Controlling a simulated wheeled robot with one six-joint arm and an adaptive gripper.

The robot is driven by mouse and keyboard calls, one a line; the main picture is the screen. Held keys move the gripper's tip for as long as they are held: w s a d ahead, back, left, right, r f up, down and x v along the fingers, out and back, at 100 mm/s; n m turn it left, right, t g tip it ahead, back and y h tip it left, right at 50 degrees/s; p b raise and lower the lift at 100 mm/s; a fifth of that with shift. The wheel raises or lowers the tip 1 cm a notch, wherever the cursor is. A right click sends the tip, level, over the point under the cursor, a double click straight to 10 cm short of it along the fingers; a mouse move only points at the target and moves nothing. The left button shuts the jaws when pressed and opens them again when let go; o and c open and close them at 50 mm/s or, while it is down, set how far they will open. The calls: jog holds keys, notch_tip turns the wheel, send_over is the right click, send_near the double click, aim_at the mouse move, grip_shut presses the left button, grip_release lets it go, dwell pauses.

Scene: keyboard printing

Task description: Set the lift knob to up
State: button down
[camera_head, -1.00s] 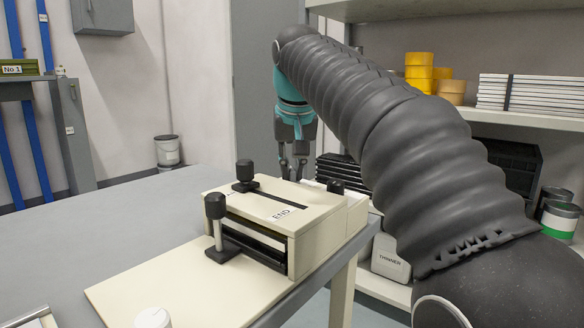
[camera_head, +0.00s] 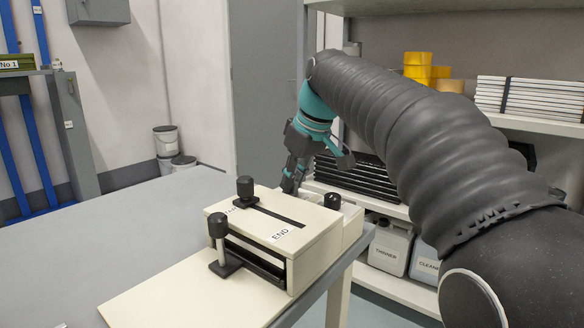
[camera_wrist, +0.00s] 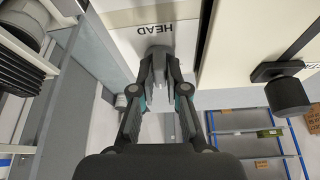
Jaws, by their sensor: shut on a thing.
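The cream printing machine (camera_head: 262,222) stands at the table's edge, with an END label on its top. A white side unit (camera_head: 350,222) is attached along its right side and carries a black knob (camera_head: 332,200). In the wrist view, my gripper (camera_wrist: 158,62) is shut on a small grey knob (camera_wrist: 157,52) beside the HEAD label (camera_wrist: 155,29). In the head view, my gripper (camera_head: 290,180) is tilted behind the machine, its fingertips partly hidden. I cannot read the knob's setting or its marks.
A black slider knob (camera_head: 245,187) stands on the machine top, and it also shows close on the right in the wrist view (camera_wrist: 288,95). A black-handled post (camera_head: 219,228) stands in front. Shelves with trays and bottles lie right. The table at left is clear.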

jog(key=n+p, duration=0.1)
jog(key=n, duration=0.1)
jog(key=n+g+y, duration=0.1)
jog(key=n, duration=0.1)
jog(key=shift+w+n+g+p, duration=0.15)
jog(key=shift+n+g+p, duration=0.15)
jog(key=shift+p, duration=0.1)
jog(key=n+g, duration=0.2)
jog(key=n, duration=0.3)
jog(key=shift+w+f, duration=0.1)
jog(key=shift+n, duration=0.3)
jog(key=c, duration=1.2)
grip_release()
jog(key=shift+v, duration=3.8)
